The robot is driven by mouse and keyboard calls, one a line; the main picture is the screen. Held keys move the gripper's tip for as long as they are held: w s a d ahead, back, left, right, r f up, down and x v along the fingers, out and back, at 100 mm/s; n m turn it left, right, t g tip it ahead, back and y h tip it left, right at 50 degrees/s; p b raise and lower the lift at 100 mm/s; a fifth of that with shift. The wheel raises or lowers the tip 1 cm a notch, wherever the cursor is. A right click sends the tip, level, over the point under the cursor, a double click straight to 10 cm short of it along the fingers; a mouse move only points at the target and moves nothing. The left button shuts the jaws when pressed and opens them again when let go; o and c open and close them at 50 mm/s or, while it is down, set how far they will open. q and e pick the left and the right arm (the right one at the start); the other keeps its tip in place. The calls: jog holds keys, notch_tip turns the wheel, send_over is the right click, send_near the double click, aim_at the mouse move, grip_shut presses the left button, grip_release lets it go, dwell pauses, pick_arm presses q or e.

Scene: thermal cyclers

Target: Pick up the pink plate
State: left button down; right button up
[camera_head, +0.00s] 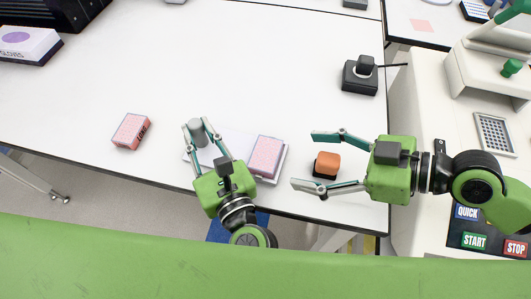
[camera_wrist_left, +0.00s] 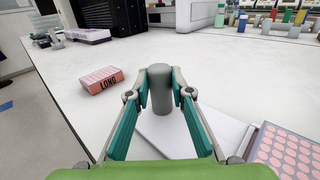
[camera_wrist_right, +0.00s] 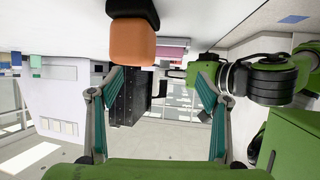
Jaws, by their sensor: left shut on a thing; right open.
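The pink plate (camera_head: 265,157) is a patterned rectangle on the right part of a white base (camera_head: 284,156) near the table's front edge. In the left wrist view the pink plate (camera_wrist_left: 285,152) shows round wells at the lower right. My left gripper (camera_head: 198,134) is shut on a grey cylinder (camera_head: 196,126), which stands upright at the left part of the base; the cylinder (camera_wrist_left: 162,88) is between the fingers in the left wrist view. My right gripper (camera_head: 304,160) is open and empty, right of the pink plate, its fingers pointing left.
A black block with an orange top (camera_head: 327,163) is by my right fingers. A pink box (camera_head: 131,131) lies left of my left gripper. A black device (camera_head: 362,76) stands behind. A white machine (camera_head: 425,110) is at right. The table's middle is clear.

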aim_at(269, 154)
jog(key=shift+x, duration=4.65)
jog(key=c, duration=0.9)
